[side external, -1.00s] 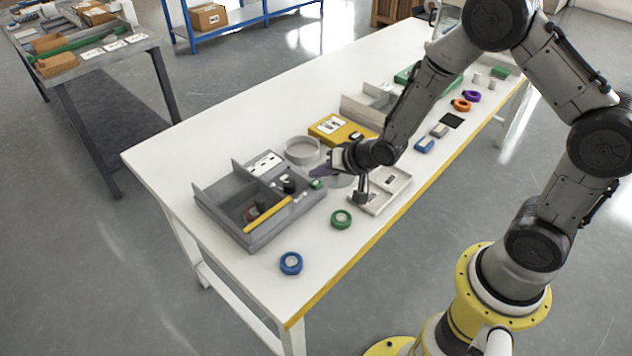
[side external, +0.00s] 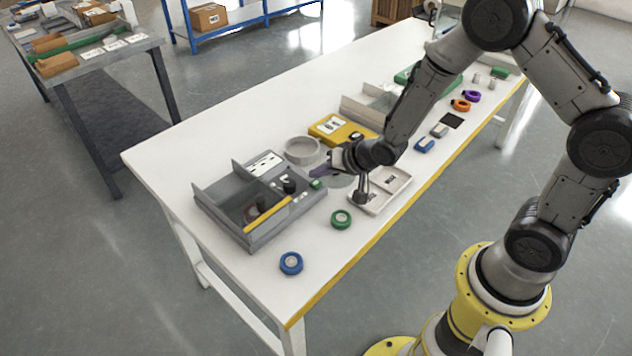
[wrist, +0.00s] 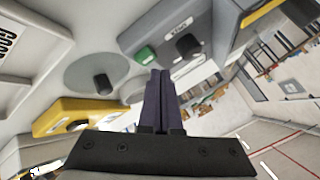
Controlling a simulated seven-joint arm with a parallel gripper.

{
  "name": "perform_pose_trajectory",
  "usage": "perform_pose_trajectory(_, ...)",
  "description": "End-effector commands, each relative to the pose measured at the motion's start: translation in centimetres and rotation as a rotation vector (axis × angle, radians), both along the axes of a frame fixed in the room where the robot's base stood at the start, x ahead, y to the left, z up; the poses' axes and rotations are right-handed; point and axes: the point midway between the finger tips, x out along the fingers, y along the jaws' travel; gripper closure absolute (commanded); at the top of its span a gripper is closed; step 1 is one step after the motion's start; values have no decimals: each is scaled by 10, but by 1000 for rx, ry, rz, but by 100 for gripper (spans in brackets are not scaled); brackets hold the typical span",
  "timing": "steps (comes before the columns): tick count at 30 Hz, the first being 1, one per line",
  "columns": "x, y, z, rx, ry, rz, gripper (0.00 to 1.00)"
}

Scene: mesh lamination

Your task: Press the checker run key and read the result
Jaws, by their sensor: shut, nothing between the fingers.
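My gripper (side external: 320,171) is shut and empty, its dark purple fingers pressed together. They also show in the wrist view (wrist: 159,76). A grey unit (side external: 203,200) with open compartments stands left of the gripper. A small green key (side external: 316,184) and a black knob (side external: 289,186) sit at its end nearest the gripper. In the wrist view the green key (wrist: 145,55) appears just beyond the fingertips; I cannot tell whether they touch it. The black knob (wrist: 188,45) is beside it, with a small label I cannot read surely. No result is legible.
A yellow box (side external: 328,125) with a black button and a white round dish (side external: 302,150) stand behind the gripper. Green tape (side external: 341,219) and blue tape (side external: 291,263) lie near the front edge. The table's far left is clear.

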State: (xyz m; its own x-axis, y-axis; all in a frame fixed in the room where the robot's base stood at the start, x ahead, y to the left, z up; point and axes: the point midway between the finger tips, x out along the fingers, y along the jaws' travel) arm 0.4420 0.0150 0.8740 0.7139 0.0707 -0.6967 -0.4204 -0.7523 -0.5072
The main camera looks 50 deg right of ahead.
Motion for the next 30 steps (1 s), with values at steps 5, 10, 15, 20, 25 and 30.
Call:
perform_pose_trajectory(5, 0, 0, 0, 0, 0, 0, 100)
perform_pose_trajectory(10, 0, 0, 0, 0, 0, 0, 100)
perform_pose_trajectory(15, 0, 0, 0, 0, 0, 0, 100)
perform_pose_trajectory(20, 0, 0, 0, 0, 0, 0, 100)
perform_pose_trajectory(25, 0, 0, -4, 0, 1, 0, 100)
perform_pose_trajectory(30, 0, 0, -9, 0, 0, 0, 100)
